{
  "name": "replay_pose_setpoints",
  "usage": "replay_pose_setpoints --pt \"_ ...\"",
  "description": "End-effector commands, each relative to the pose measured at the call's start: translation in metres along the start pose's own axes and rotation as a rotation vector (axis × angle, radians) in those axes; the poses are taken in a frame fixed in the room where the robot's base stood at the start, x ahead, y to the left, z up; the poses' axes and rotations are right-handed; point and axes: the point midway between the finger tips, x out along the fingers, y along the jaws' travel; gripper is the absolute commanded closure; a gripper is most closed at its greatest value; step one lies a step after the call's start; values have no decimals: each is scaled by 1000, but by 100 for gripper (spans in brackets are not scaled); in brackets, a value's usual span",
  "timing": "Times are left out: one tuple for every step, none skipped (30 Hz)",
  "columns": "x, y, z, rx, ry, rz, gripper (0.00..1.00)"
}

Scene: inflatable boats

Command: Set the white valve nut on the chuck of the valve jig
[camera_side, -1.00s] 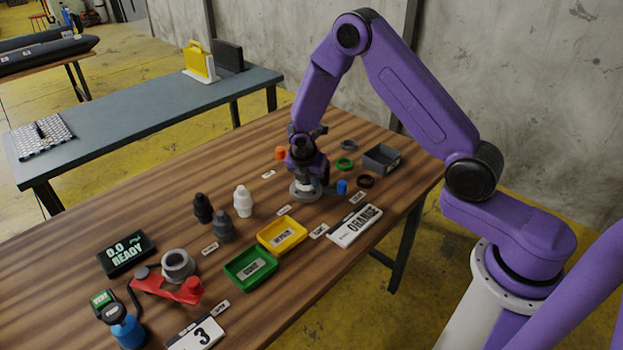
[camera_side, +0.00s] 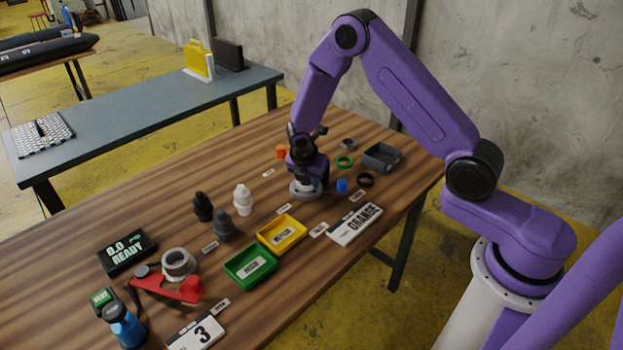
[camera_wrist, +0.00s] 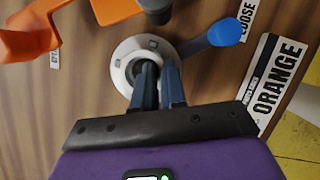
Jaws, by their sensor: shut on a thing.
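My gripper (camera_side: 306,184) points down over a pale grey round fixture, which I take for the valve jig (camera_side: 297,194). In the wrist view, my gripper's fingers (camera_wrist: 158,75) are close together over the dark centre of a pale ring with small grey blocks, apparently the jig's chuck (camera_wrist: 122,70). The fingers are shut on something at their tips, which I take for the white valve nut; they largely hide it. I cannot tell whether it touches the chuck. A blue-ended handle (camera_wrist: 226,32) lies right of the ring, and an orange part (camera_wrist: 28,38) lies left.
A card reading ORANGE (camera_side: 356,225), yellow (camera_side: 282,248) and green (camera_side: 250,281) trays stand in front. Black (camera_side: 203,206), grey (camera_side: 223,228) and white (camera_side: 243,201) stepped parts stand left. A grey bin (camera_side: 381,158) and loose rings lie right. A red tool (camera_side: 190,290) lies front left.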

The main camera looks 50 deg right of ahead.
Motion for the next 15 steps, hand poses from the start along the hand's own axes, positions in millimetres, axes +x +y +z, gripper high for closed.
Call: replay_pose_setpoints --pt "1 0 -1 -1 1 0 100" --pt "1 0 -1 0 1 0 100" --pt "1 0 -1 0 1 0 100" --pt "1 0 -1 0 1 0 100" --pt "1 0 -2 0 1 0 100" --pt "1 0 -2 0 1 -1 100" --pt "1 0 -2 0 2 -1 100" --pt "2 0 -2 -1 2 -1 100" --pt "2 0 -2 -1 2 -1 100" --pt "2 0 -2 -1 2 -1 100" --pt "2 0 -2 -1 2 -1 100" --pt "2 0 -2 -1 2 -1 76" --pt "2 0 -2 -1 2 -2 66" --pt "2 -1 -2 -1 2 -3 59" --pt "2 -1 -2 -1 2 -4 59"
